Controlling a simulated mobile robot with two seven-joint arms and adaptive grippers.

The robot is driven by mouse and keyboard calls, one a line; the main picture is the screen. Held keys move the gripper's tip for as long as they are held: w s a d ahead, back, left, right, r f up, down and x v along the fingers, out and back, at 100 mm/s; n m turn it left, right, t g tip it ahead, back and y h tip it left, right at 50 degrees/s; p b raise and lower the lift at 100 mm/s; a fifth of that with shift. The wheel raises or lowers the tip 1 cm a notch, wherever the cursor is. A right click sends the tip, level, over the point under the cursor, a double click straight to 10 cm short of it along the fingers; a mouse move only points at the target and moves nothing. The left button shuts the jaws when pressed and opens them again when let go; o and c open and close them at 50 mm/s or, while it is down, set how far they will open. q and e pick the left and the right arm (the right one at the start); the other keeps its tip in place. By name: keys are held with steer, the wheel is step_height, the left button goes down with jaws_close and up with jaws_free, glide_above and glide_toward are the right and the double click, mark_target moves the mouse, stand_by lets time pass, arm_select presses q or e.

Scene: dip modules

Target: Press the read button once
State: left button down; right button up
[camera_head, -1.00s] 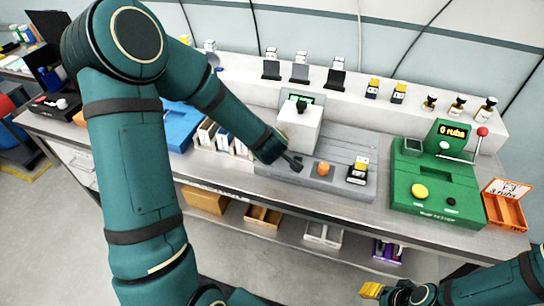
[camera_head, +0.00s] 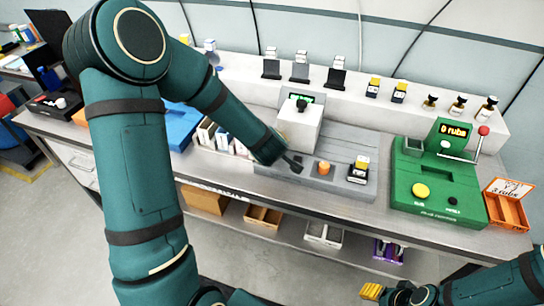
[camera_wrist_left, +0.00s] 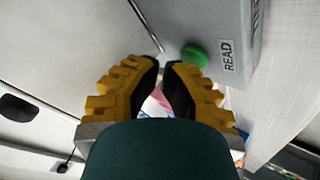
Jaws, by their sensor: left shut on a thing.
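The green read button (camera_wrist_left: 194,55) stands on a grey housing in the left wrist view, beside a "READ" label (camera_wrist_left: 229,55). My left gripper (camera_wrist_left: 163,68) has its yellow, black-padded fingers drawn together just short of the button in that picture; contact cannot be told. A pink and white patch shows between the fingers, and what they hold is unclear. In the head view my left gripper (camera_head: 294,162) is low over the front left of the grey reader station (camera_head: 340,146); the button cannot be made out there. My right gripper (camera_head: 371,291) is at the bottom right, its jaw opening unclear.
An orange round piece (camera_head: 324,168) and a yellow-topped module (camera_head: 360,167) sit on the station, right of my left gripper. A white block (camera_head: 299,127) stands behind it. A green tester (camera_head: 436,190) and an orange tray (camera_head: 508,211) are further right.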

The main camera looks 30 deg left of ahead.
arm_select(q)
steer(key=shift+f+b, duration=0.3)
steer(key=shift+f, duration=0.1)
stand_by(0.5)
steer(key=shift+r, duration=0.15)
steer(key=shift+r+p, duration=0.7)
steer(key=shift+p, duration=0.05)
step_height(320, 180, up, 5)
steer(key=p, duration=0.4)
steer(key=shift+p, duration=0.35)
stand_by(0.6)
